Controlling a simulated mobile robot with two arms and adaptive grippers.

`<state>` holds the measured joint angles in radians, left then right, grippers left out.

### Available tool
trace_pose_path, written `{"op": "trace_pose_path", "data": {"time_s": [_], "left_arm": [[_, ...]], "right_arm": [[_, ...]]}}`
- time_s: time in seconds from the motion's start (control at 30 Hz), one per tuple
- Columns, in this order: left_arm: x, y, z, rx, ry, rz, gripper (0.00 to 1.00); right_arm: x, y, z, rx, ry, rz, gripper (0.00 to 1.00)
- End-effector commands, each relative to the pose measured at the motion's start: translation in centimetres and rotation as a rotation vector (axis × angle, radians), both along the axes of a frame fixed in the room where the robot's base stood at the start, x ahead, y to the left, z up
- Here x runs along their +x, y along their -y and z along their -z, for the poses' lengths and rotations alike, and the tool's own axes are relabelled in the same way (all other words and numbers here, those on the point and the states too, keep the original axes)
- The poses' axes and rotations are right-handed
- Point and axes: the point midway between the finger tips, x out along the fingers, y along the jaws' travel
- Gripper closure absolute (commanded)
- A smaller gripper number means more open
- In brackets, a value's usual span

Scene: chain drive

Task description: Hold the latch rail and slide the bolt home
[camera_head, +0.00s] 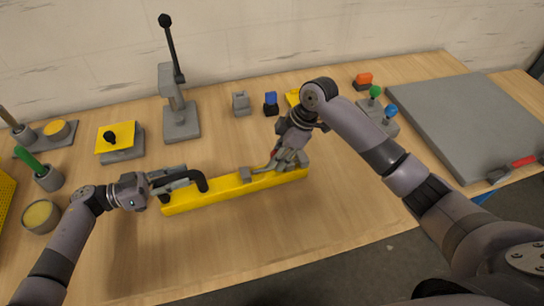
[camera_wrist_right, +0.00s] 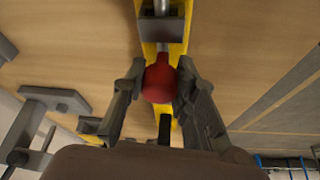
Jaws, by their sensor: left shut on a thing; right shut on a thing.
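The latch rail (camera_head: 215,198) is a long yellow bar lying on the table, with a black handle (camera_head: 203,183) at its left part. My left gripper (camera_head: 170,181) is shut on this handle. My right gripper (camera_head: 277,163) is at the rail's right part, shut on the red knob of the bolt. In the right wrist view the red knob (camera_wrist_right: 158,82) sits between the two fingers. The bolt's grey rod runs from the knob toward a grey block (camera_wrist_right: 161,30) on the yellow rail (camera_wrist_right: 149,48). In the head view my right gripper hides most of the bolt.
Behind the rail stand a grey lever stand (camera_head: 180,122), a yellow-topped box (camera_head: 114,142) and small grey and blue blocks (camera_head: 271,103). A large grey plate (camera_head: 470,120) lies at the right. Cups (camera_head: 40,216) stand at the left. The table in front of the rail is clear.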

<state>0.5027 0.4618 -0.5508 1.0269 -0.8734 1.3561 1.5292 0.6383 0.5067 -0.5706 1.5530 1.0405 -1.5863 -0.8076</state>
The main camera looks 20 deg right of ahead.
Motion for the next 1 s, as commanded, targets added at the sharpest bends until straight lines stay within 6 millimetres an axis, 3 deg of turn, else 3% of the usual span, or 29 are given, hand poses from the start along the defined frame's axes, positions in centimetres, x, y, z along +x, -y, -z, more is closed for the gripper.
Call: {"op": "trace_pose_path", "data": {"time_s": [0.03,0.07,0.37,0.73,0.87,1.0], "left_arm": [[0.0,-0.4,0.2,0.005,-0.003,-0.004,1.00],[0.0,-0.4,0.2,0.005,-0.003,-0.004,1.00],[0.0,-0.3,0.2,0.006,-0.003,-0.003,1.00],[0.0,-0.2,0.2,0.004,-0.003,-0.002,1.00],[0.0,-0.2,0.2,0.004,-0.003,-0.002,1.00],[0.0,-0.2,0.2,0.004,-0.003,-0.001,1.00]], "right_arm": [[0.1,0.4,0.0,-0.008,0.002,0.006,1.00],[0.2,0.4,0.0,-0.008,0.002,0.006,0.73],[0.1,0.2,0.0,-0.005,0.001,0.004,0.53],[0.1,0.3,-0.4,-0.004,0.003,0.002,0.53],[0.0,1.0,-2.0,-0.005,0.005,0.002,0.53],[-0.3,2.2,-4.8,-0.006,0.006,0.003,0.53]]}}
